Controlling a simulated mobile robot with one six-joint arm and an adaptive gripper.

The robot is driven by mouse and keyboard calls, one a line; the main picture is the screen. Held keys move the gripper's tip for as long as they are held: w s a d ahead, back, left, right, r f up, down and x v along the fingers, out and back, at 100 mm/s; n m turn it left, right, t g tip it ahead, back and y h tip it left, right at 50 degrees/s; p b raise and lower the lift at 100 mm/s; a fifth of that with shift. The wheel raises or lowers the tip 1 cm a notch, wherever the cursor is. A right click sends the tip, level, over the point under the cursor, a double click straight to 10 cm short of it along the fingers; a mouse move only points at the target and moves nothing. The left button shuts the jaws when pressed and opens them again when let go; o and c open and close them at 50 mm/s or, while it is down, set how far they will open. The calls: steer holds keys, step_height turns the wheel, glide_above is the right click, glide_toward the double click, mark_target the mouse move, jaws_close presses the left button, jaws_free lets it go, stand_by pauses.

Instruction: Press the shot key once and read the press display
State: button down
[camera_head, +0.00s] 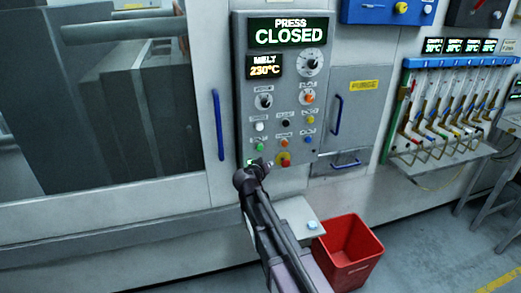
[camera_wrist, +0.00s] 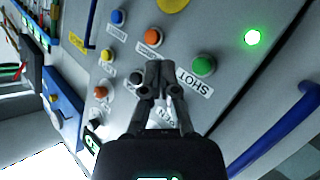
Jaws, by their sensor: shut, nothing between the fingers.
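The control panel (camera_head: 243,95) stands in the upper middle of the head view. Its press display (camera_head: 289,32) reads "PRESS CLOSED". The green key (camera_wrist: 205,65) in the wrist view has the label "SHOT" (camera_wrist: 195,82) beside it; the green key also shows in the head view (camera_head: 260,147). My gripper (camera_wrist: 160,67) is shut and empty, its tips in front of the panel between the green key and a black key (camera_wrist: 136,78). In the head view my gripper (camera_head: 250,172) is just below the green key. Contact with the panel cannot be told.
A lit green lamp (camera_wrist: 252,38) and an orange key (camera_wrist: 152,37) are near the green key. A red stop button (camera_head: 284,159) is on the panel's lower edge. Blue handles (camera_head: 217,125) flank the panel. A red bin (camera_head: 349,250) stands on the floor.

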mark_target(260, 150)
steer(key=shift+w, duration=0.15)
steer(key=shift+w+a, duration=0.45)
steer(key=shift+w, duration=0.9)
steer(key=shift+w+a, duration=0.45)
steer(key=shift+w, duration=0.85)
steer(key=shift+w+a, duration=0.45)
steer(key=shift+w, duration=0.9)
steer(key=shift+w+a, duration=0.3)
steer(key=shift+w, duration=0.5)
steer(key=shift+s+d, duration=0.3)
steer(key=shift+s, duration=0.55)
steer(key=shift+s+d, duration=0.25)
steer(key=shift+s, duration=0.55)
steer(key=shift+s+d, duration=0.25)
steer(key=shift+s, duration=0.5)
steer(key=shift+s+d, duration=0.25)
steer(key=shift+s, duration=0.55)
steer(key=shift+d, duration=0.1)
